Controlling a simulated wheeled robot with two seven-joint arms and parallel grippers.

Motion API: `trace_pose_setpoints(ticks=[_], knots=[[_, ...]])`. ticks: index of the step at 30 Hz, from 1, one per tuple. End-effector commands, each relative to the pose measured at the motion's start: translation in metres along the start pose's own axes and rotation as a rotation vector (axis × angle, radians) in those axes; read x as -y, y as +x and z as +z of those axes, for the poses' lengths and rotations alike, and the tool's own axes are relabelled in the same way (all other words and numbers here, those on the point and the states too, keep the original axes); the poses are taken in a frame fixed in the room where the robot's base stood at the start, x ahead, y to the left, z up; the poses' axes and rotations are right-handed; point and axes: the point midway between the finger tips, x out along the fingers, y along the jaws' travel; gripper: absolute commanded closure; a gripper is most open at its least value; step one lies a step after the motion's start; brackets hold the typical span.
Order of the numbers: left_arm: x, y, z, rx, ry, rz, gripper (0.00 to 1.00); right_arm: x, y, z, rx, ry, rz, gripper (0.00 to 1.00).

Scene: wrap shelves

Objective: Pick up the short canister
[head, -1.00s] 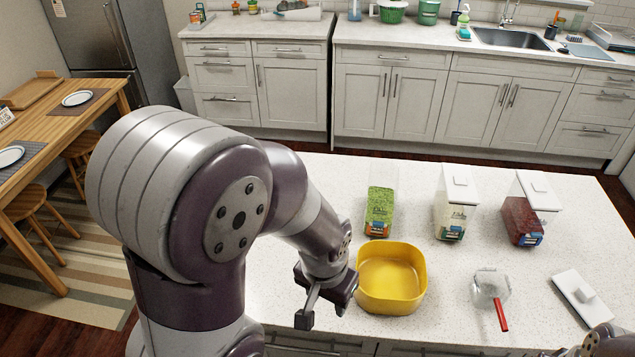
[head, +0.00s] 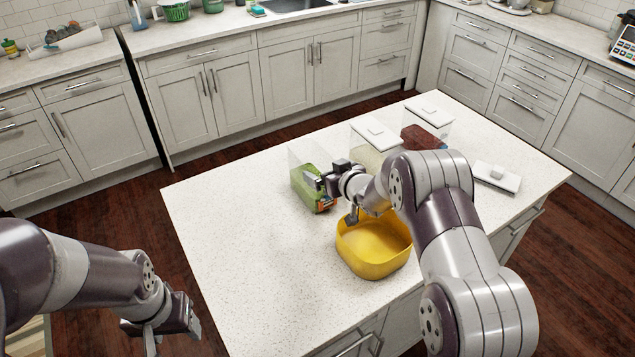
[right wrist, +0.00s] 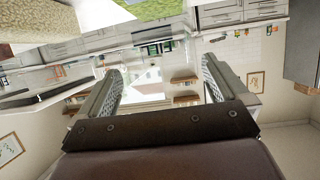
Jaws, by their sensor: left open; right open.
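Three clear canisters stand in a row on the white island. The green-filled canister (head: 304,186) is nearest my right gripper (head: 331,197) and partly hidden by it. The pale-filled canister (head: 368,157) and the red-brown-filled canister (head: 420,138) stand further right, the pale one partly behind my right arm. I cannot tell which is the shortest. My right gripper is open; in the right wrist view (right wrist: 160,80) nothing sits between its fingers. Green (right wrist: 152,9) and pale (right wrist: 45,25) contents show at that view's top edge. My left gripper (head: 168,328) is open and empty, left of the island.
A yellow bowl (head: 372,262) sits in front of the green-filled canister, below my right gripper. A loose white lid (head: 497,178) lies at the island's right. The island's left part (head: 235,225) is clear. Counters with cabinets line the walls behind.

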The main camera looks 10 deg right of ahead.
Motion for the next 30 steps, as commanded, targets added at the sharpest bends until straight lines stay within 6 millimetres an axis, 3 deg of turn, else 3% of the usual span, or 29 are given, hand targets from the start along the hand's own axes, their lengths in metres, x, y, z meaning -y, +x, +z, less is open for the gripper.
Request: trace_pose_setpoints(ticks=[2, 6, 12, 13, 14, 21, 23, 30], knots=[[0.000, -0.013, -0.002, -0.001, 0.000, 0.000, 0.39, 0.000, 0.013, -0.007, 0.001, 0.000, -0.001, 0.00], [0.000, -0.014, -0.002, 0.000, 0.000, 0.000, 0.39, 0.000, 0.032, -0.004, 0.000, 0.001, -0.001, 0.00], [0.000, -0.013, -0.002, 0.000, 0.000, 0.000, 0.39, -0.001, 0.034, -0.003, 0.000, 0.000, 0.000, 0.00], [0.000, -0.013, -0.002, 0.000, 0.000, 0.000, 0.39, -0.001, 0.034, -0.003, 0.000, 0.000, 0.000, 0.03], [0.000, -0.013, -0.001, 0.000, 0.000, 0.000, 0.39, -0.001, 0.034, -0.003, 0.000, 0.000, 0.000, 0.13], [0.000, -0.013, -0.002, 0.000, 0.000, 0.000, 0.39, -0.001, 0.034, -0.003, 0.000, 0.000, 0.001, 0.91], [0.000, -0.013, -0.002, 0.000, 0.000, 0.000, 0.39, -0.001, 0.034, -0.006, -0.007, -0.001, 0.001, 0.95], [0.000, -0.011, -0.001, 0.000, 0.000, 0.000, 0.39, -0.001, 0.031, -0.014, -0.008, -0.003, 0.001, 0.95]])
